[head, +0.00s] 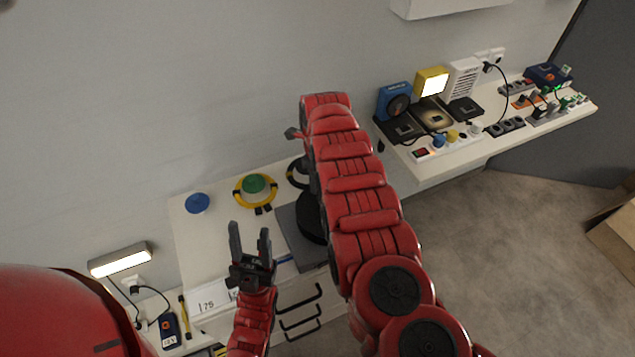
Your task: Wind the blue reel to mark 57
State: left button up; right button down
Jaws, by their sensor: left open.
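A flat round blue disc (197,203), which looks like the blue reel, lies at the left of the white bench (190,235). A white strip (208,302) with large printed numbers, one reading 75, runs along the bench's front edge, partly hidden by my left gripper. I cannot make out a mark 57. My left gripper (250,231) is open and empty, its fingers pointing away over the bench's front, apart from the disc. My right arm crosses the middle of the view. Its gripper is not visible.
A green disc (254,184) in a yellow ring stands right of the blue disc. A dark grey plate with a black round base (312,220) is partly behind my right arm. Black handles (300,312) project below the bench. A shelf (470,143) at right holds devices and sockets.

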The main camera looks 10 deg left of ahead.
jog(key=shift+s, duration=0.1)
jog(key=c, duration=0.6)
grip_release()
notch_tip(320, 180, up, 17)
jog(key=b, duration=0.4)
jog(key=shift+r, duration=0.2)
